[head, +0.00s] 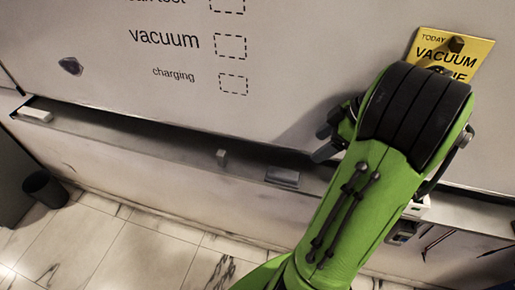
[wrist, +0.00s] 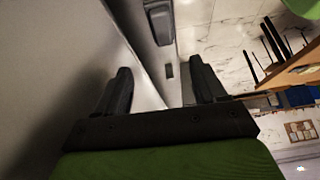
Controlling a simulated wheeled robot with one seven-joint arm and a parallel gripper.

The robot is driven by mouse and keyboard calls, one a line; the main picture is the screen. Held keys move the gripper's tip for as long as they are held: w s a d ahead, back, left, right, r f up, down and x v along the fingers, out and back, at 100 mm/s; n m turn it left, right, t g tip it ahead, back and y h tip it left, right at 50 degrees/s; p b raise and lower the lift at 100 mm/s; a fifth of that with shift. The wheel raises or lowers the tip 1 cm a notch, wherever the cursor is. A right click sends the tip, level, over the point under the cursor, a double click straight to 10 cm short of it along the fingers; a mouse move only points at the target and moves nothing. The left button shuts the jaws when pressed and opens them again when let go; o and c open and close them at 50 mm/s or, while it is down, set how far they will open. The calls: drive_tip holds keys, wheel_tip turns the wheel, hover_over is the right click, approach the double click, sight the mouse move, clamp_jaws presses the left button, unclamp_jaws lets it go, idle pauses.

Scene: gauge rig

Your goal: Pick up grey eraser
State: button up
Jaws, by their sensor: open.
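A grey block, which looks like the grey eraser (head: 282,177), lies on the narrow ledge under the whiteboard, left of and below my gripper (head: 325,143) in the head view. A dark grey block with a paler face, apparently the same eraser (wrist: 159,22), shows at the top of the wrist view, beyond the fingertips. My gripper (wrist: 163,85) is open, with its two dark fingers apart and nothing between them. It is apart from the eraser. My green arm covers part of the ledge to the right.
A small grey block (head: 221,157) and a white block (head: 35,115) lie further left on the ledge (head: 130,140). A white item (head: 415,208) sits beside my arm. A yellow note (head: 475,55) and a dark lump (head: 70,66) are on the whiteboard (head: 100,30). A black bin (head: 45,189) stands below.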

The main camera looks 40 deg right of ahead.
drive_tip(key=b, duration=0.2)
approach(284, 172)
drive_tip(key=x, duration=0.8)
drive_tip(key=shift+a+f, duration=0.15)
drive_tip(key=shift+w+f, duration=0.15)
drive_tip(key=c, duration=1.2)
drive_tip(key=shift+o, duration=0.2)
